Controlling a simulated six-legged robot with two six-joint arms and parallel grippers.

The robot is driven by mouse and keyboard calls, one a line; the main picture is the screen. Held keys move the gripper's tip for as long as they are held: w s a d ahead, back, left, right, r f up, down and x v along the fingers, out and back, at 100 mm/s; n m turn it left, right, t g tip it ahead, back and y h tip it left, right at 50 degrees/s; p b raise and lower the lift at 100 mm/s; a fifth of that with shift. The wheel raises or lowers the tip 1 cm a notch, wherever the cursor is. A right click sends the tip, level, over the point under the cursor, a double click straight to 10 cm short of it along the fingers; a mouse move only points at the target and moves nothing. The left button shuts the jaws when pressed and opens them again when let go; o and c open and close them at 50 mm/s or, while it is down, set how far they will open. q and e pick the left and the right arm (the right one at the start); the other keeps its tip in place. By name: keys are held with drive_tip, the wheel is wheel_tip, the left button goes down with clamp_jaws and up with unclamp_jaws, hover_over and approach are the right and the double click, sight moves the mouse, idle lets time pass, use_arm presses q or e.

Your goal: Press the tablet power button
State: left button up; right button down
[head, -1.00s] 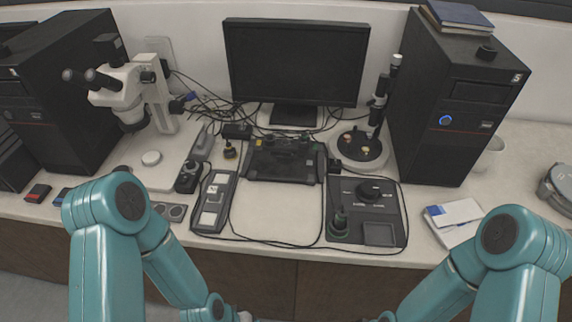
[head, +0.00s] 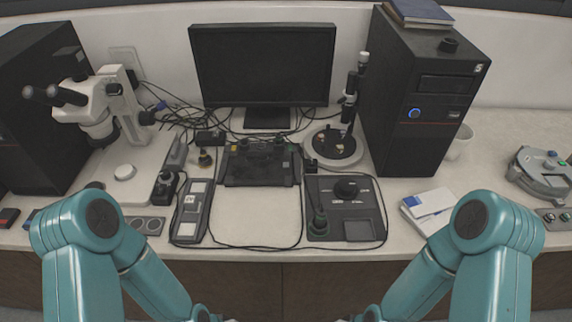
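I cannot pick out a tablet for certain. A dark flat device (head: 262,177) lies on the counter in front of the monitor and may be it. Its front face looks plain, and small dark parts show along its back edge. No power button can be made out on it at this size. My two teal arms reach down toward the bottom edge of the head view, left and right of the middle. Both grippers are below the picture, so their fingers cannot be seen.
A black monitor (head: 262,62) stands at the back. A control panel (head: 367,228) with a knob lies right of centre. A PC tower (head: 405,150) has a lit blue button. A white microscope (head: 126,110) stands left. Cables cross the counter; its front middle (head: 262,226) is bare.

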use_arm(q)
clamp_jaws()
idle(1.4)
